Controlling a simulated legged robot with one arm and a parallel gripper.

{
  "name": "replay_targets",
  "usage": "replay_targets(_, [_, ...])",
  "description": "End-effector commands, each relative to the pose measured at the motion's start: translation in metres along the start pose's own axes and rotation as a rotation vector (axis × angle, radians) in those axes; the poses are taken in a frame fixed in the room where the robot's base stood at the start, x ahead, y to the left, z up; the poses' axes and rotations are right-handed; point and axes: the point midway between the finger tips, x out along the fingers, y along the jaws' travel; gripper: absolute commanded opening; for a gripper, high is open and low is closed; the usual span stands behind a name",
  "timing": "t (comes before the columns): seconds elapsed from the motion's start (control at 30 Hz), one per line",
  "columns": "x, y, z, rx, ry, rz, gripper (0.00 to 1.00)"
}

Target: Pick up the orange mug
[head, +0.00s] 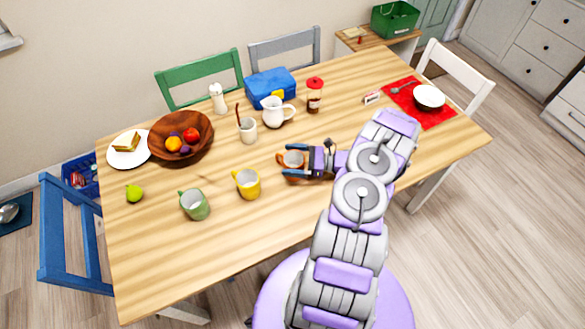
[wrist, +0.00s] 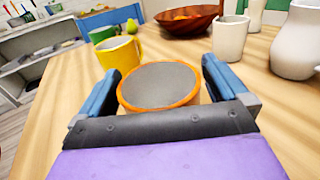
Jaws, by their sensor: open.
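The orange mug (head: 293,160) stands upright on the wooden table, near its middle. In the wrist view the mug (wrist: 158,84) shows an orange rim and a grey inside, and its lower body is hidden behind my gripper's palm. My gripper (head: 289,162) is open, with one blue finger on each side of the mug. In the wrist view the fingers of my gripper (wrist: 155,85) flank the mug, with a narrow gap visible on the right. I cannot tell whether the left finger touches it.
A yellow mug (head: 247,184) and a green mug (head: 195,205) stand left of the orange mug. A white cup (head: 248,130) and a white pitcher (head: 273,112) stand behind it. A wooden fruit bowl (head: 181,139) is farther left. The table front is clear.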

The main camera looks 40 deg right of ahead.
Motion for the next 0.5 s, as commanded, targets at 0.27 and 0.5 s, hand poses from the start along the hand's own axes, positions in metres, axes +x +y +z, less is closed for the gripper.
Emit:
replay_targets(0.27, [0.0003, -0.0002, 0.0001, 0.001, -0.001, 0.0, 0.94])
replay_targets(0.5, [0.0003, -0.0001, 0.0, 0.001, -0.001, 0.0, 0.71])
